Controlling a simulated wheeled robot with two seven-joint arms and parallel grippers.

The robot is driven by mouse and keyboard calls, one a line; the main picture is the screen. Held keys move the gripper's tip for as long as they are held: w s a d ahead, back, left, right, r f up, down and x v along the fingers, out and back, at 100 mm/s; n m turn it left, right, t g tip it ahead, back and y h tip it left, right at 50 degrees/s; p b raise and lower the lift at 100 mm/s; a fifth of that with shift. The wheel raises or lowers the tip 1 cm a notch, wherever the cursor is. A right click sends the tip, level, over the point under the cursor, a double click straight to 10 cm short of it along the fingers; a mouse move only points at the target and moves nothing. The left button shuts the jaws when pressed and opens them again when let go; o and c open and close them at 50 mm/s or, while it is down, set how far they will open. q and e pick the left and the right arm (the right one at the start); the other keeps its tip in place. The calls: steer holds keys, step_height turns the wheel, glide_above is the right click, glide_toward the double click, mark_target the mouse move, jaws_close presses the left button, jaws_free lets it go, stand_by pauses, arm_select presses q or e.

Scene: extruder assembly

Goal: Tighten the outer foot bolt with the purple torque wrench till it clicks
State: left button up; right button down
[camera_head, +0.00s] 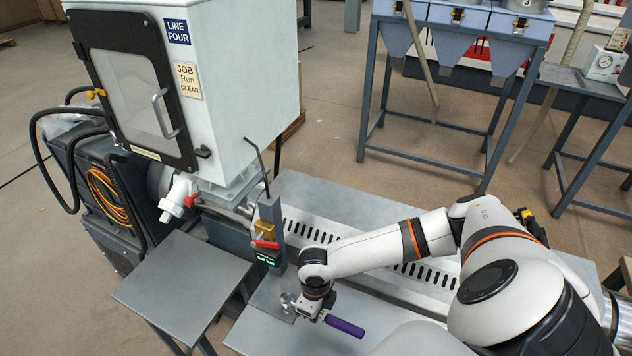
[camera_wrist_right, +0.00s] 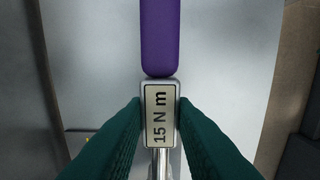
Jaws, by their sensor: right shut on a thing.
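The purple torque wrench shows in the head view with its purple handle (camera_head: 345,326) pointing right and toward the front. In the right wrist view its purple handle (camera_wrist_right: 158,38) is at the top, and its metal body carries a "15 N m" label (camera_wrist_right: 160,116). My right gripper (camera_head: 310,309) is shut on the wrench body, with a green finger on each side of the label (camera_wrist_right: 160,104). A small silver round part (camera_head: 287,301) shows just left of the gripper, by the post's foot. I cannot make out the outer foot bolt. My left gripper is out of view.
A grey post (camera_head: 268,232) with a green-lit display and a red lever stands just behind the gripper. A slotted metal bed (camera_head: 390,283) runs behind my right arm. A grey side table (camera_head: 182,285) and a white cabinet (camera_head: 240,80) are at left.

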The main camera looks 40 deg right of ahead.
steer(key=shift+f+b, duration=0.8)
steer(key=shift+f, duration=0.45)
